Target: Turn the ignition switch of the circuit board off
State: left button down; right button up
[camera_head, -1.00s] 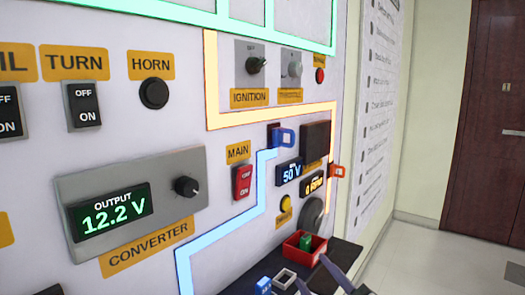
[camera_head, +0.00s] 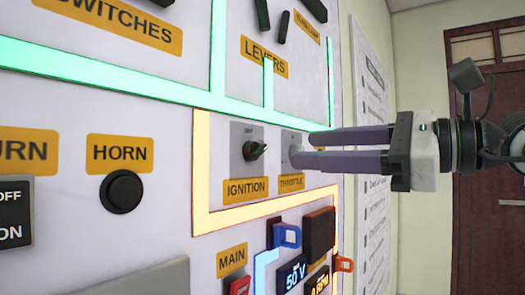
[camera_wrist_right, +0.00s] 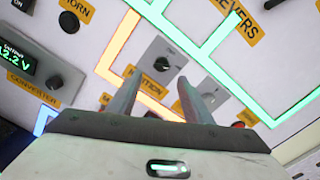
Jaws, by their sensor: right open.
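The ignition switch (camera_head: 255,151) is a dark rotary knob on a grey plate above the yellow IGNITION label (camera_head: 245,188). Its pointer side faces right in the head view. The knob also shows in the right wrist view (camera_wrist_right: 160,64), ahead of the fingers. My right gripper (camera_head: 300,148) comes in from the right, with its two long fingers apart and nothing between them. Its tips are right of the ignition knob, in front of the throttle plate, which they partly cover. In the wrist view the gripper (camera_wrist_right: 160,84) is open below the knob. My left gripper is not in view.
The throttle plate (camera_head: 291,142) sits right beside the ignition plate. A glowing yellow strip (camera_head: 200,215) borders both, and a green strip (camera_head: 130,88) runs above. The horn button (camera_head: 121,192) is at left and levers (camera_head: 263,15) are above. Space right of the panel is open.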

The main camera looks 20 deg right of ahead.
aim_at(262, 150)
jog(key=p+x, duration=0.2)
jog(key=x, duration=0.8)
jog(key=shift+w+d, duration=0.1)
jog(key=shift+d, duration=0.1)
jog(key=c, duration=1)
